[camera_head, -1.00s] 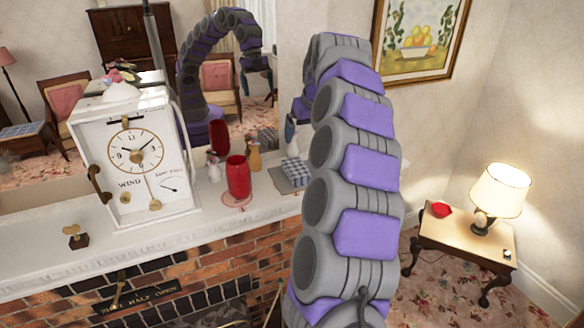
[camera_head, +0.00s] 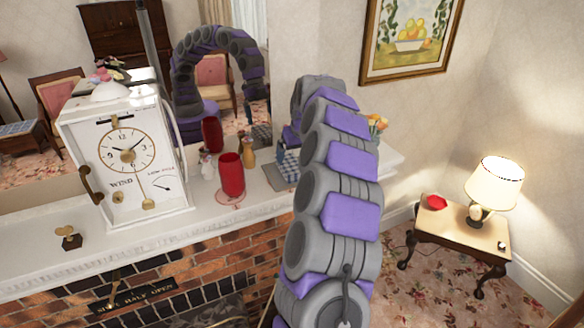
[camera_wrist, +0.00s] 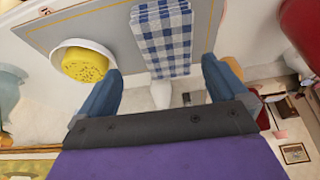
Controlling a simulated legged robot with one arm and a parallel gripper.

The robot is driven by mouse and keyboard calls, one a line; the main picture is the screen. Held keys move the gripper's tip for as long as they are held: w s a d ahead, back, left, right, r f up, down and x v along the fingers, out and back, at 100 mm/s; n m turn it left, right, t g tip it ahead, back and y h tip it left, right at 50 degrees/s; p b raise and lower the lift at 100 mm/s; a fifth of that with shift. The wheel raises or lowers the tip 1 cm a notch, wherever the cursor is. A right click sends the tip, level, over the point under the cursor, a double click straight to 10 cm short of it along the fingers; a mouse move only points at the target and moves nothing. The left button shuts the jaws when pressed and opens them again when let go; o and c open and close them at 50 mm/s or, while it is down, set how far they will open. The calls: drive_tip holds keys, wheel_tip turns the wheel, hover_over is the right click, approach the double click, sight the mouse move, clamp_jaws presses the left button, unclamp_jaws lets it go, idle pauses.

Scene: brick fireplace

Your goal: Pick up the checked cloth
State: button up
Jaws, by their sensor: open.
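The blue-and-white checked cloth (camera_wrist: 163,38) lies on a grey mat (camera_wrist: 108,22) in the wrist view. In the head view the cloth (camera_head: 288,162) shows in part on the mantel, beside my arm, which hides some of it. My gripper (camera_wrist: 162,80) is open, with its two blue fingers apart. The cloth's near end appears between and just beyond the fingers in the wrist view. I cannot tell whether either finger touches it. In the head view my arm hides most of the gripper.
A yellow sponge (camera_wrist: 85,65) in a white dish sits close to the left finger. On the mantel (camera_head: 150,232) stand a red glass (camera_head: 231,176), a small yellow vase (camera_head: 248,152) and a white clock (camera_head: 126,158). A mirror is behind. A lamp table (camera_head: 460,226) is at right.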

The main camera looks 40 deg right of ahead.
sight(290, 164)
drive_tip(key=f, duration=0.1)
drive_tip(key=w+a+f, duration=0.1)
drive_tip(key=w+f, duration=0.1)
drive_tip(key=shift+a+f, duration=0.15)
drive_tip(key=shift+f, duration=0.1)
drive_tip(key=shift+w+f, duration=0.1)
drive_tip(key=shift+f, duration=0.2)
drive_tip(key=shift+d, duration=0.35)
drive_tip(key=shift+d+f, duration=0.1)
drive_tip(key=shift+d, duration=0.2)
drive_tip(key=shift+c, duration=1.1)
drive_tip(key=shift+a, duration=0.45)
drive_tip(key=c, duration=0.8)
drive_tip(key=shift+c, duration=0.4)
drive_tip(key=shift+d, duration=0.15)
drive_tip(key=shift+d, duration=0.1)
